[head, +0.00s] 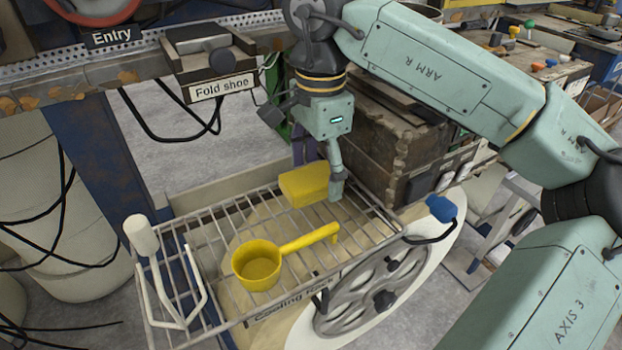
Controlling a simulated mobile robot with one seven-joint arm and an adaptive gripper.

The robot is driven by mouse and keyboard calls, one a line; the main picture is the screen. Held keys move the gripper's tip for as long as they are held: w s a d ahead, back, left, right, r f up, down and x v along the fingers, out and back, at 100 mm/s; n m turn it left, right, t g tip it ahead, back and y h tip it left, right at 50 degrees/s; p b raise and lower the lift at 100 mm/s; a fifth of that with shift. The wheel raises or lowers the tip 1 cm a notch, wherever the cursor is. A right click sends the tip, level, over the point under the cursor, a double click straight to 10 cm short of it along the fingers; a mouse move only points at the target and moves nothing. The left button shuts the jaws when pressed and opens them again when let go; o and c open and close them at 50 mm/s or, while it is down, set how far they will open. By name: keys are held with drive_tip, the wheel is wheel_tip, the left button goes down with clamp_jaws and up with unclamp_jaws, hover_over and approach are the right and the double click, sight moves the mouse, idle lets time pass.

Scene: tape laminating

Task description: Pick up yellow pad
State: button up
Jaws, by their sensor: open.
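The yellow pad (302,186) is a rounded block lying on the far part of the wire cooling rack (212,232). My gripper (318,182) points down over the pad with its fingers apart. One finger stands at the pad's right end in the picture, and I cannot tell whether it touches. The other finger is behind the pad, its tip hidden by it. The pad appears to rest on the rack.
A yellow ladle (258,265) lies nearer on the rack, its handle reaching toward the pad. A white bent-wire holder (172,290) stands at the rack's left end. A wooden crate (385,135) stands close behind on the right. A handwheel (375,290) is below the rack.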

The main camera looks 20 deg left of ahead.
sight(318, 174)
drive_tip(key=c, duration=1.2)
drive_tip(key=shift+o, duration=0.2)
drive_tip(key=shift+r, duration=0.55)
wheel_tip(318, 174, up, 2)
drive_tip(key=shift+r+b, duration=0.1)
drive_tip(key=shift+b, duration=0.4)
drive_tip(key=s+d+r+b, duration=0.1)
drive_tip(key=s+d+b, duration=0.1)
drive_tip(key=s+d, duration=0.6)
drive_tip(key=d, duration=0.5)
drive_tip(key=shift+s+d+r, duration=0.25)
drive_tip(key=shift+d+r, duration=0.1)
drive_tip(key=o, duration=0.6)
drive_tip(key=shift+c, duration=0.2)
drive_tip(key=c, duration=0.5)
